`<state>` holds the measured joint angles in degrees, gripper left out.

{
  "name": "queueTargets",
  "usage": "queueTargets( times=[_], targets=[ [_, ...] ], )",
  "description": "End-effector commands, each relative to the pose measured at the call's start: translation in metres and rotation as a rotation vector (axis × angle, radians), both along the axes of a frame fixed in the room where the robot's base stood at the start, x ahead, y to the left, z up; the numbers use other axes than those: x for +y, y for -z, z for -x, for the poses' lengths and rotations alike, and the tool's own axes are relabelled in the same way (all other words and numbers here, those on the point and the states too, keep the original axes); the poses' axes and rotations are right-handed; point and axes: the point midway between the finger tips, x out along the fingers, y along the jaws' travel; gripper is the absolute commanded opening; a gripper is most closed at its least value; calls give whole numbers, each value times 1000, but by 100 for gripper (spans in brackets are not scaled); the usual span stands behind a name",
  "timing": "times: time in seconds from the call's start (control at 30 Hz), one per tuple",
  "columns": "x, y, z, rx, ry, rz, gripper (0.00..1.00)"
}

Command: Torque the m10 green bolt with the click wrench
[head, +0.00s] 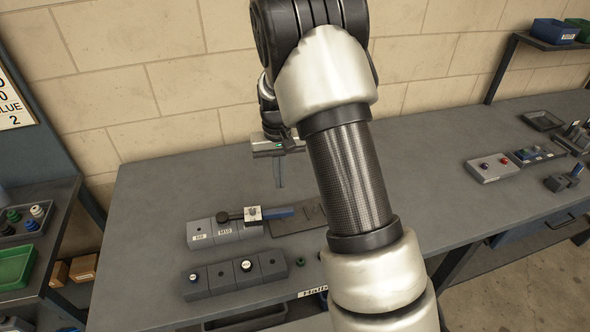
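A wrench with a dark head, a pale square piece (253,213) and a blue handle (281,212) lies across a grey labelled block (227,233) and a dark mat. It looks like the click wrench. My gripper (280,183) hangs above the bench behind the wrench, pointing down and apart from it. Its fingers overlap in this view, so I cannot tell their opening. Green-topped pieces (32,225) sit in a dark tray on the left shelf. I cannot tell whether one is the m10 green bolt. My arm hides part of the bench.
A green bin (14,268) is on the left shelf. The bench's (150,205) left part is clear.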

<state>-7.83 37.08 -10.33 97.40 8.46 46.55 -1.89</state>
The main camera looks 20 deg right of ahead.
Motion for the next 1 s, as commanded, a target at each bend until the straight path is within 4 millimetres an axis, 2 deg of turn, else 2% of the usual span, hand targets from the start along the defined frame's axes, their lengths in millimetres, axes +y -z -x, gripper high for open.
queueTargets(
  times=[0.27,0.8,1.0],
  targets=[
    [-1,10,-1,-4,36,-2,0],
    [-1,65,0,-3,33,-2,0],
    [-1,72,-1,-5,33,-1,0]
  ],
)
